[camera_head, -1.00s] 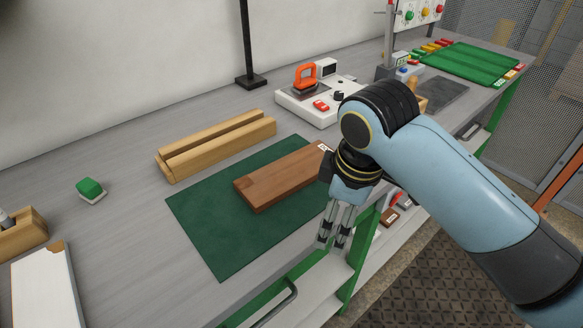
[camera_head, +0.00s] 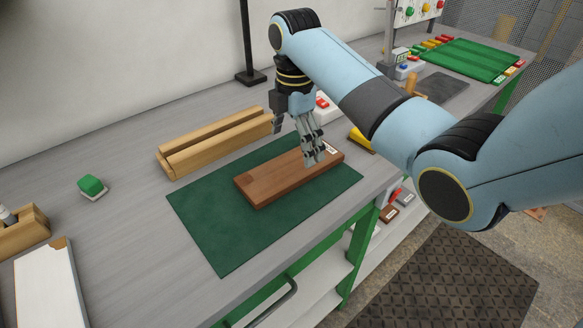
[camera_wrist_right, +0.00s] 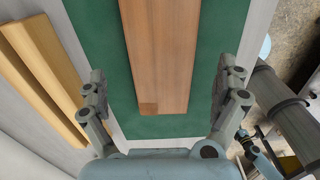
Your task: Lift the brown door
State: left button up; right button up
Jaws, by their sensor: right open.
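The brown door (camera_head: 275,180) is a flat reddish-brown board lying on the green mat (camera_head: 215,232). It has a darker square at its near left corner and a white label at its far right end. My right gripper (camera_head: 314,158) points down over the right part of the board, fingers apart and empty. In the right wrist view the brown door (camera_wrist_right: 162,55) runs lengthwise between the two open fingers (camera_wrist_right: 165,88), with green mat showing on both sides. I cannot tell the exact height of the fingertips above it. My left gripper is not in view.
A light wooden slotted rack (camera_head: 215,143) stands behind the mat. A green block (camera_head: 91,186) on a small white base and a white board (camera_head: 48,285) lie to the left. A green tray (camera_head: 470,60) is far right. The bench's front edge is close to the mat.

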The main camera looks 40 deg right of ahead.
aim_at(296, 163)
jog(key=f, duration=0.5)
jog(key=shift+s+d+f+p, duration=0.1)
jog(key=shift+d+f+p, duration=0.15)
jog(key=shift+p, duration=0.05)
jog(key=c, duration=1.3)
jog(key=shift+o, duration=0.2)
jog(key=shift+r, duration=0.15)
